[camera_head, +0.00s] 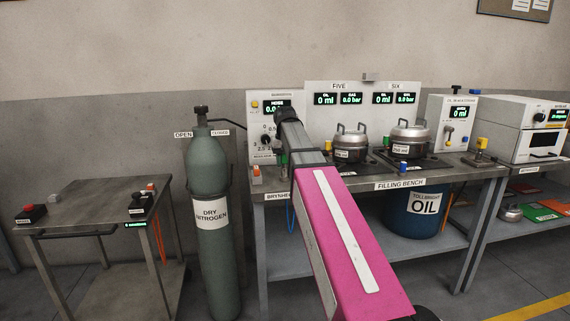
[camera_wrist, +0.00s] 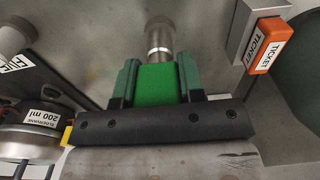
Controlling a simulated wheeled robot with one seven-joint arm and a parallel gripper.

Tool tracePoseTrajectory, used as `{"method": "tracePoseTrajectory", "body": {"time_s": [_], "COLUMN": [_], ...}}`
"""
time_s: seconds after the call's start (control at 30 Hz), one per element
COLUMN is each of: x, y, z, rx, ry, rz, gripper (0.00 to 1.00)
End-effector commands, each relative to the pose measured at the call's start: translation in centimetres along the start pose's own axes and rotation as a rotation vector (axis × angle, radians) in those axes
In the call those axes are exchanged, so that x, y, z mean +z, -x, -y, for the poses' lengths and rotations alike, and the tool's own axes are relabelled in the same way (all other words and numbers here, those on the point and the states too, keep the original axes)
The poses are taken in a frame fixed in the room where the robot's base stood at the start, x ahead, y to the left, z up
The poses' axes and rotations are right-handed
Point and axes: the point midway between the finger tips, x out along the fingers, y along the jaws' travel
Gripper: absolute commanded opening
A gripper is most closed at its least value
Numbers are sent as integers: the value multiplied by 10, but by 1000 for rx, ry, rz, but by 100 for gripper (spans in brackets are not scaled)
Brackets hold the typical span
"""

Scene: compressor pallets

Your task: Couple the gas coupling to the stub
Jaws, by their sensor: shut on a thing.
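My gripper (camera_wrist: 157,88) is in the wrist view, its two dark green fingers shut on a bright green block (camera_wrist: 157,82), which I take to be the gas coupling. A grey metal cylinder (camera_wrist: 160,38) lies in line with the block's far end. I cannot tell whether it is the stub or part of the coupling, or whether the two touch. In the head view my arm reaches to the left part of the filling bench, and the gripper and coupling cannot be made out there.
Two lidded pots (camera_head: 350,147) (camera_head: 409,138) stand on the filling bench (camera_head: 440,177). A dry nitrogen cylinder (camera_head: 209,175) stands left of it, beside a side table (camera_head: 82,202). An orange ticket block (camera_wrist: 268,46) and a 200 ml labelled part (camera_wrist: 40,118) flank my gripper.

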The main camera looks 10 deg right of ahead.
Motion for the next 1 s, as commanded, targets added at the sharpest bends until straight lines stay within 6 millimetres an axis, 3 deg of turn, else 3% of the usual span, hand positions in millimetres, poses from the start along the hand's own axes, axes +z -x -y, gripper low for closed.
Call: {"method": "tracePoseTrajectory", "body": {"time_s": [0.03, 1.0], "x": [16, 8], "y": [-22, 15], "z": [0, 0], "rx": [0, 0], "ry": [0, 0], "rz": [36, 32], "gripper": [0, 0]}}
